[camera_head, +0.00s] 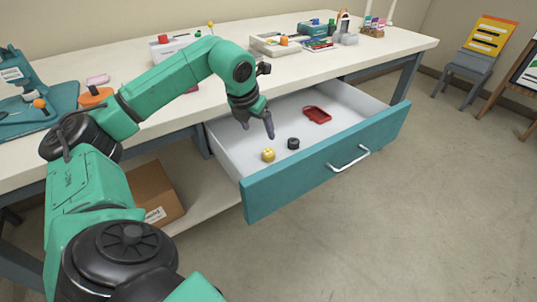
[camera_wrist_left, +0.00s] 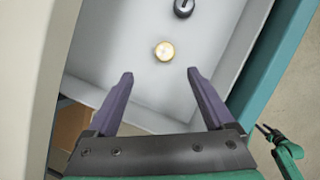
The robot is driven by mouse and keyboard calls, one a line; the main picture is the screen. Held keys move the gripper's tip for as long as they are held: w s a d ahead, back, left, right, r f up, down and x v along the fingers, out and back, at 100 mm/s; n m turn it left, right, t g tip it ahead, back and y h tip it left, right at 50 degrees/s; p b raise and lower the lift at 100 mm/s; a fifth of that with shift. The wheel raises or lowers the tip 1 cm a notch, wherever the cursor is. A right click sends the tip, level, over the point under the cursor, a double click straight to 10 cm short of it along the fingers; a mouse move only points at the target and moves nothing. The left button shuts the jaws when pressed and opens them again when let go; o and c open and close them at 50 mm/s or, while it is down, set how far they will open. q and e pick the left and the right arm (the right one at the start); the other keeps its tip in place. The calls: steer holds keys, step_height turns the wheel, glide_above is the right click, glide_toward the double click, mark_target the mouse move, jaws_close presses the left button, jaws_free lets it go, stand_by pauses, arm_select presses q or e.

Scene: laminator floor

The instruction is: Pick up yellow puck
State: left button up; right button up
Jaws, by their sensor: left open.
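The yellow puck (camera_head: 268,155) lies on the floor of the open drawer (camera_head: 225,140), near its left front corner. In the left wrist view the yellow puck (camera_wrist_left: 164,51) shows just beyond the fingertips, roughly centred between them. My left gripper (camera_head: 257,130) is open and empty, above the drawer and apart from the puck. Its two purple fingers (camera_wrist_left: 160,76) point toward the puck in the wrist view. A green arm with a dark gripper end (camera_wrist_left: 268,132), apparently my right one, shows small at the lower right of the wrist view; its jaws are too small to tell.
A black puck (camera_head: 293,143) lies close to the right of the yellow one. A red tray-like object (camera_head: 317,115) lies farther back in the drawer. The teal drawer front (camera_head: 330,160) and the white tabletop (camera_head: 350,55) border the drawer. A cardboard box (camera_head: 155,190) stands below.

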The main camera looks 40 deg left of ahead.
mark_target(268, 152)
arm_select(q)
steer(key=x, duration=0.7)
steer(key=d+x, duration=0.1)
steer(key=x, duration=0.3)
steer(key=shift+f+b, duration=0.3)
steer(key=shift+f, duration=0.1)
steer(key=shift+w+f, duration=0.2)
steer(key=shift+f, duration=0.05)
steer(key=shift+r, duration=0.1)
jaws_close()
arm_select(e)
steer(key=shift+w+r, duration=0.4)
steer(key=shift+w, duration=0.2)
arm_select(q)
steer(key=shift+r, duration=0.15)
